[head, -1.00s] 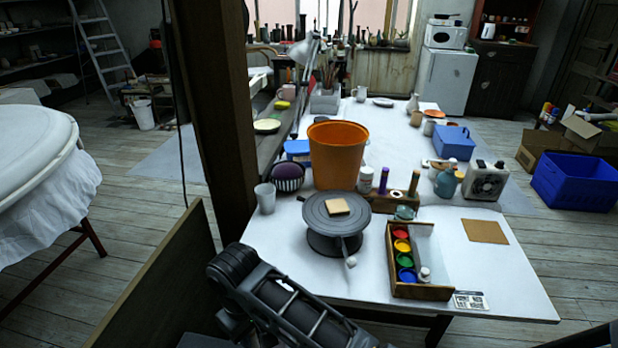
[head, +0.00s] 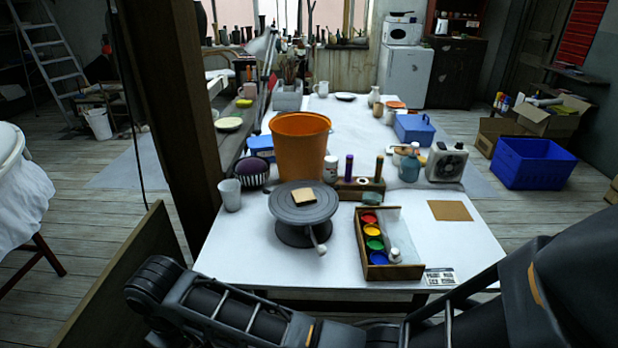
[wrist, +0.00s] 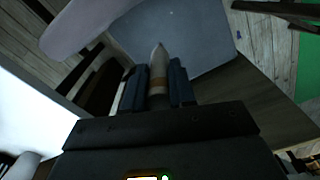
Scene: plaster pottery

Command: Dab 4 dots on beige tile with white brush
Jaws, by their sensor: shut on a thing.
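The beige tile (head: 303,196) lies on top of the dark grey turntable (head: 300,214) near the front of the white table. My gripper (wrist: 158,88) is shut on a slim, pale, pointed tool with a brown band, which looks like the white brush (wrist: 157,60). Its tip points away from the wrist. In the wrist view it is over the floor and a grey-blue surface, with no tile in sight. The gripper itself is outside the head view, where only my arm shows along the bottom and right.
An open wooden box of paint pots (head: 391,250) stands right of the turntable. An orange bucket (head: 300,150) and a wooden holder with upright sticks (head: 360,190) stand behind. A grey cup (head: 230,195) is at left. A wooden post (head: 168,110) rises at the left.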

